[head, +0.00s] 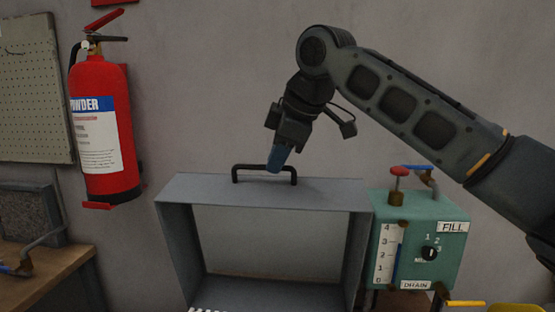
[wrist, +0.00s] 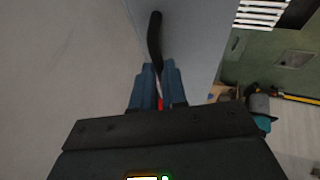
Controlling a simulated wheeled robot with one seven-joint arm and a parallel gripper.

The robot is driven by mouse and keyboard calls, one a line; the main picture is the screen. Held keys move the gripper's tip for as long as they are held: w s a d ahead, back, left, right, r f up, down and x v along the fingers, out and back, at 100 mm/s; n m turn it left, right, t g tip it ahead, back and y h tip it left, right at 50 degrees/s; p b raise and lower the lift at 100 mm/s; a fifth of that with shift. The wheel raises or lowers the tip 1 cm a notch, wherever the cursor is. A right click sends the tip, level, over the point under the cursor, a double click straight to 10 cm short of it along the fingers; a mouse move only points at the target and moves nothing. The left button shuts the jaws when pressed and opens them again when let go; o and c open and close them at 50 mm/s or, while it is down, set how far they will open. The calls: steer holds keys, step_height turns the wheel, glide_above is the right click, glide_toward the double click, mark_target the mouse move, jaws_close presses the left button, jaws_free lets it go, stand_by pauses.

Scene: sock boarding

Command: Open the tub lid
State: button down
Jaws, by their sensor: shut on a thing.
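The tub lid (head: 320,188) is a grey, shallow, box-like panel in the middle of the head view. It stands raised, with its hollow inner side facing the head camera and its black bar handle (head: 240,172) on the upper face. My gripper (head: 277,168) comes down from above, its blue fingers shut on the handle right of its middle. In the wrist view the handle (wrist: 155,35) runs between the fingers of my gripper (wrist: 160,82), beside the lid's grey face (wrist: 190,45). The tub below the lid is mostly out of view.
A green control box (head: 415,265) with a gauge, knob and red and blue valve handles stands close to the lid's right. A red fire extinguisher (head: 105,130) hangs on the wall at left, above a wooden bench (head: 50,285). The grey wall (head: 210,90) is behind the lid.

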steer(key=shift+f, duration=0.15)
steer(key=c, duration=1.2)
jaws_free()
steer(key=shift+o, duration=0.2)
steer(key=b+v, duration=0.1)
steer(key=v, duration=0.7)
steer(key=shift+d, duration=0.1)
